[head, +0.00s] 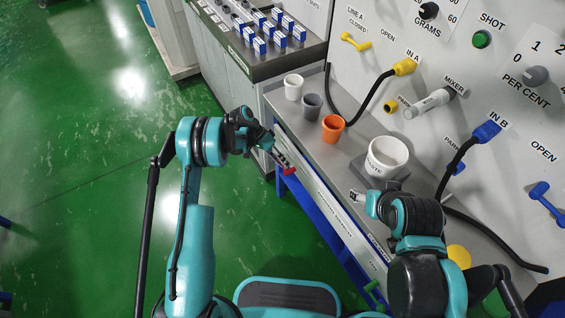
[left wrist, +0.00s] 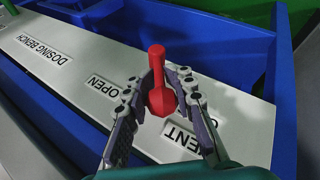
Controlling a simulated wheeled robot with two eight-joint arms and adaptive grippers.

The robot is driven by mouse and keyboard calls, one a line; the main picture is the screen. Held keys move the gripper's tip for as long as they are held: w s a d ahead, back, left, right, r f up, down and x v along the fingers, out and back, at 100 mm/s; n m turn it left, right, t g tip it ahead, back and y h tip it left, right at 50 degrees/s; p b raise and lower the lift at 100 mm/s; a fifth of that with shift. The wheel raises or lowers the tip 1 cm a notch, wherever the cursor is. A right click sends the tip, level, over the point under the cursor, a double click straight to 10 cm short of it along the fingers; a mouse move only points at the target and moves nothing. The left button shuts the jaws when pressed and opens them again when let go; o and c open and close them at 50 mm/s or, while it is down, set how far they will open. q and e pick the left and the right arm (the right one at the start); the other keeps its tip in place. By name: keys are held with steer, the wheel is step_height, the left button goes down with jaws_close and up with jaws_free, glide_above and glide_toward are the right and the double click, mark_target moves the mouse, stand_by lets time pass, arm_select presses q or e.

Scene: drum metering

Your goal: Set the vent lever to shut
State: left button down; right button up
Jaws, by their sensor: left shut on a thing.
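The red vent lever (left wrist: 158,82) is on the white front panel of the dosing bench, between the two fingers of my left gripper (left wrist: 158,88). The fingers are shut on it from both sides. The OPEN label (left wrist: 103,88) is left of the lever, and the VENT label (left wrist: 184,140) is below right, partly covered by a finger. No shut label shows. In the head view, my left gripper (head: 285,166) is at the bench front, with a bit of red lever (head: 289,171) showing. My right gripper (head: 358,197) is beside the bench's front edge; its jaw state is unclear.
White (head: 293,87), grey (head: 312,107) and orange (head: 333,128) cups stand on the bench top. A larger white tub (head: 386,157) stands near my right gripper. Yellow-ended (head: 405,67) and blue-ended (head: 486,132) hoses run along the wall panel. Green floor is open at left.

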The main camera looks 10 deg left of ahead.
stand_by(0.3)
arm_select(q)
steer(key=c, duration=1.6)
jaws_free()
steer(key=shift+d, duration=0.1)
steer(key=v, duration=1.2)
steer(key=shift+w, duration=0.1)
